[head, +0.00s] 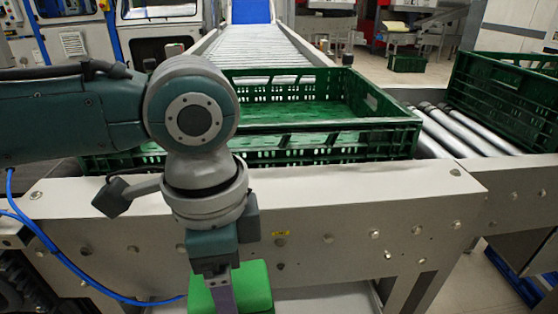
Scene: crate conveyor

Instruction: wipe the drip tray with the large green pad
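The large green pad (257,286) is at the bottom of the head view, below the front face of the conveyor frame, and is cut off by the picture edge. My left gripper (222,296) points down at the pad, with one finger in front of its near side. The other finger is hidden, so I cannot tell whether it is shut on the pad. A pale flat surface (325,300) beside the pad at the bottom edge may be the drip tray; only a strip shows. My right gripper is not in view.
The grey conveyor frame (345,205) crosses the view above the pad. A green crate (345,140) stands on it behind my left arm, and another green crate (490,100) is at the right on rollers (450,130). A blue cable (90,284) hangs at lower left.

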